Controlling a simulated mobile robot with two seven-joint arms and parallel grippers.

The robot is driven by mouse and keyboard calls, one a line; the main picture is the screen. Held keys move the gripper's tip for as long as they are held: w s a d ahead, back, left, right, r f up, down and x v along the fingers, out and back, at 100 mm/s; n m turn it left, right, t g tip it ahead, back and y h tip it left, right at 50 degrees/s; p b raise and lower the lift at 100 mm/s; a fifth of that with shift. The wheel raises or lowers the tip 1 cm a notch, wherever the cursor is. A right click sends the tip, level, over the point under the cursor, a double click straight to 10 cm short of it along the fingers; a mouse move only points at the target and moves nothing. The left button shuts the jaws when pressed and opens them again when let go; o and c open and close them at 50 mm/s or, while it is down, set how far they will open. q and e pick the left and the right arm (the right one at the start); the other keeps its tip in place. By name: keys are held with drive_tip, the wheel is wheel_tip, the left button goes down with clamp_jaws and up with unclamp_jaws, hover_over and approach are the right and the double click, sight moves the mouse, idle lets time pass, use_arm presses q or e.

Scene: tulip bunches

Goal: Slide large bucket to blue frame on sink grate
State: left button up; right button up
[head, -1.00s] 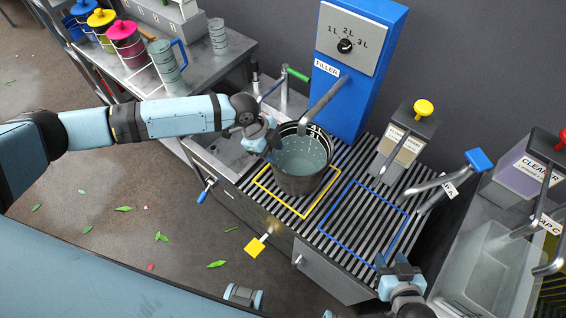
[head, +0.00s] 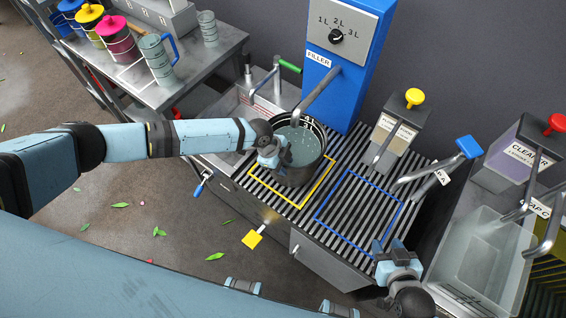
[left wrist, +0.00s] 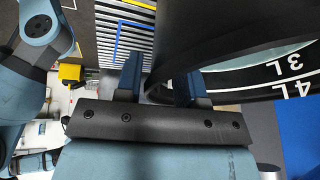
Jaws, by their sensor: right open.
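The large dark bucket (head: 299,160) stands upright with pale water in it, within the yellow frame (head: 283,200) on the sink grate (head: 312,213). The blue frame (head: 341,234) to its right is empty. My left gripper (head: 273,153) is at the bucket's left front side. In the left wrist view its two fingers (left wrist: 160,84) are apart, with the bucket's dark wall (left wrist: 215,40) close by and overlapping them; I cannot tell whether they touch. My right gripper (head: 388,252) is open and empty by the blue frame's lower right corner.
The blue filler (head: 338,70) stands behind the bucket, its spout (head: 315,97) over the rim. Soap pumps (head: 393,130) and a lever with a blue handle (head: 468,147) stand at the right. A green-handled tap (head: 288,66) is at the left.

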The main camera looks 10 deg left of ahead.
use_arm(q)
drive_tip(key=shift+c, duration=0.5)
clamp_jaws()
idle(0.8)
